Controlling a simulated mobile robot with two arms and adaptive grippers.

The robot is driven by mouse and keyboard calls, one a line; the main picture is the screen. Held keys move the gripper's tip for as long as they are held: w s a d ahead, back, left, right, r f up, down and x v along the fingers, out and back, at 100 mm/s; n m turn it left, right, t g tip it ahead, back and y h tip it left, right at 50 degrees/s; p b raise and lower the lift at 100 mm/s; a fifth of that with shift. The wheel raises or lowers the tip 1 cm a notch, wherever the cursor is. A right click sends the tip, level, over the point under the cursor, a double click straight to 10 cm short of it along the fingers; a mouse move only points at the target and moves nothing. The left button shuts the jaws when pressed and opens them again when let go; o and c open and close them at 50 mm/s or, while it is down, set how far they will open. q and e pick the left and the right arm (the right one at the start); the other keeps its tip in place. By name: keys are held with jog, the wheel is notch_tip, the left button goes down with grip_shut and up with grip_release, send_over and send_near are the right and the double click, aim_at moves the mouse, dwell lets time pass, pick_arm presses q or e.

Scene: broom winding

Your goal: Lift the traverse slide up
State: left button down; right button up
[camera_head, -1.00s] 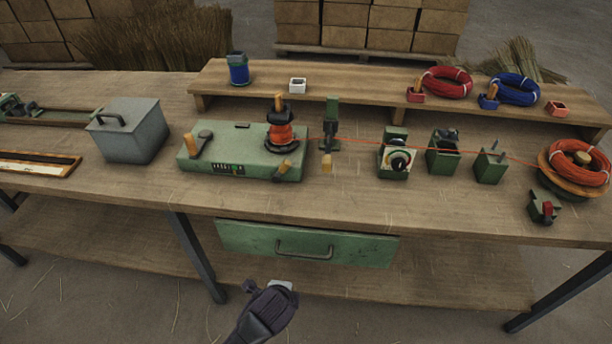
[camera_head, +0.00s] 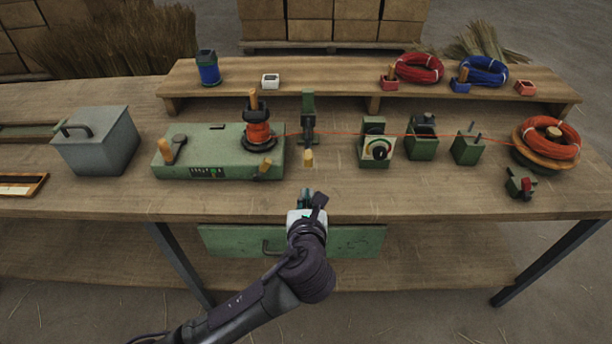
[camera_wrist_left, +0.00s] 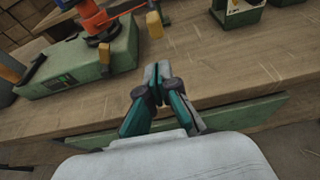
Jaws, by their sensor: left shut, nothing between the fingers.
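The traverse slide (camera_head: 308,128) is a dark green upright post on the bench, with a wooden handle (camera_head: 308,157) low at its front. An orange cord passes by it from the wound spool (camera_head: 258,130) on the green winder (camera_head: 205,160). My left gripper (camera_head: 307,195) is shut and empty, above the bench's front edge and on the near side of the handle, apart from it. In the left wrist view the shut fingertips (camera_wrist_left: 157,68) point toward the bench, and the handle (camera_wrist_left: 154,24) shows just beyond them. My right gripper is in neither view.
Right of the slide stand a green dial box (camera_head: 376,145), two green holders and an orange cord coil (camera_head: 546,140). A grey lidded box (camera_head: 97,142) sits at left. A raised shelf (camera_head: 330,79) runs behind. Bare bench lies around the handle.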

aim_at(307, 161)
pick_arm(q)
jog(key=x, duration=1)
jog(key=shift+b, duration=0.35)
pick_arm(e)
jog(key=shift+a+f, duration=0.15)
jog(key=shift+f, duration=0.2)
pick_arm(q)
notch_tip(307, 161, up, 4)
jog(key=p, duration=0.5)
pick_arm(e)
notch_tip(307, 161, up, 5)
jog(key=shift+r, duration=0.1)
pick_arm(q)
jog(key=shift+r, duration=0.1)
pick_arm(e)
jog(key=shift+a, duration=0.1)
